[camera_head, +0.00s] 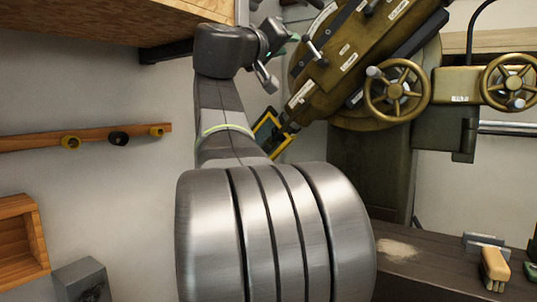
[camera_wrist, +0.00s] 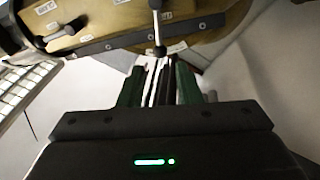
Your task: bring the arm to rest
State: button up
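My gripper (camera_wrist: 158,68) shows from behind in the wrist view, with green-sided dark fingers pointing away and a green light on its body. Whether a gap lies between the fingertips is unclear, and I see no object held. In the head view my gripper (camera_head: 271,62) is at the upper middle, at the end of my raised arm, in front of the brass-coloured machine (camera_head: 340,55). A metal lever (camera_wrist: 158,30) with dark ball ends is just beyond the fingertips in the wrist view; I cannot tell whether they touch.
Handwheels (camera_head: 397,91) stick out on the machine's right. A wooden cabinet (camera_head: 130,22) hangs at the upper left, above a peg rail (camera_head: 95,138). A brush (camera_head: 495,268) lies on the dark bench (camera_head: 425,270) at lower right. The wall left of my arm is mostly bare.

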aim_at(308, 44)
jog(key=p+x, duration=0.3)
jog(key=x, duration=0.7)
jog(key=shift+w+d, duration=0.15)
jog(key=shift+d, duration=0.05)
